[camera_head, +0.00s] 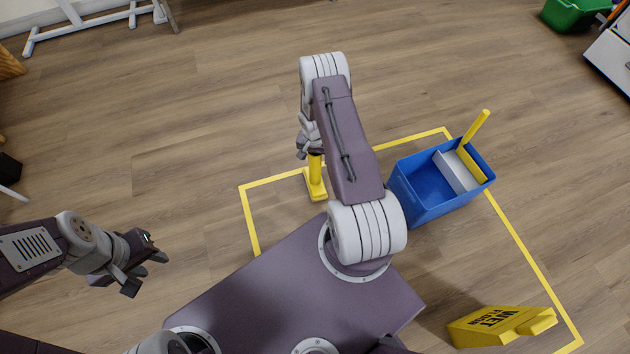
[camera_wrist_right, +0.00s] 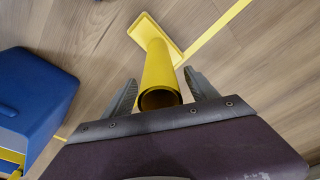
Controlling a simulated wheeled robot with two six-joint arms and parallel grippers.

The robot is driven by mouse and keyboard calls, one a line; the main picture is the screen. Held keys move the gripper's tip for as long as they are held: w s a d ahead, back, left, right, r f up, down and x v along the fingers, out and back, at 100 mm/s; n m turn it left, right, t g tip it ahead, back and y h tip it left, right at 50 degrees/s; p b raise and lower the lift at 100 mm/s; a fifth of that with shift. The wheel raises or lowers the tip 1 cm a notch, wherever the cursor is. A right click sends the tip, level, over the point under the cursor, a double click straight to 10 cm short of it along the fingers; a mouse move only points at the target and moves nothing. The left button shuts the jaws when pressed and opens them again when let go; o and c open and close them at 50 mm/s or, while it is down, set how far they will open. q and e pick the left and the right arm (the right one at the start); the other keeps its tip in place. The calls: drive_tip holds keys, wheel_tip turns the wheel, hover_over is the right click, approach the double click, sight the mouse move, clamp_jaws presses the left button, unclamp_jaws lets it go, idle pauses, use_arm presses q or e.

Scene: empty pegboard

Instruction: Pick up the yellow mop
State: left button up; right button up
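The yellow mop (camera_head: 316,184) stands upright on the floor, its flat base on the yellow tape line in the head view. In the right wrist view its round hollow handle (camera_wrist_right: 160,78) rises toward the camera, with the flat base (camera_wrist_right: 150,32) beyond it. My right gripper (camera_head: 310,148) is at the top of the handle. In the right wrist view the right gripper's fingers (camera_wrist_right: 160,90) are apart on both sides of the handle, with small gaps showing. My left gripper (camera_head: 146,270) is open and empty at the lower left, far from the mop.
A blue bucket (camera_head: 416,205) with a grey wringer and a yellow handle stands right of the mop; it also shows in the right wrist view (camera_wrist_right: 35,95). A yellow wet floor sign (camera_head: 490,325) is at lower right. Yellow tape (camera_head: 530,250) outlines the area. Open wooden floor lies left.

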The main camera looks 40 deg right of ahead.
clamp_jaws()
drive_tip(key=shift+r, duration=0.15)
drive_tip(key=shift+r+p, duration=0.35)
drive_tip(key=r+p, duration=0.1)
drive_tip(key=r, duration=0.1)
drive_tip(key=d+r+p, duration=0.1)
drive_tip(key=r+p, duration=0.1)
drive_tip(key=shift+s+r, duration=0.15)
drive_tip(key=shift+r, duration=0.05)
drive_tip(key=s+d+r+p, duration=0.4)
drive_tip(key=d+r+p, duration=0.1)
drive_tip(key=d, duration=0.4)
drive_tip(key=shift+s+d+r, duration=0.2)
drive_tip(key=shift+d+r, duration=0.1)
drive_tip(key=shift+d, duration=0.05)
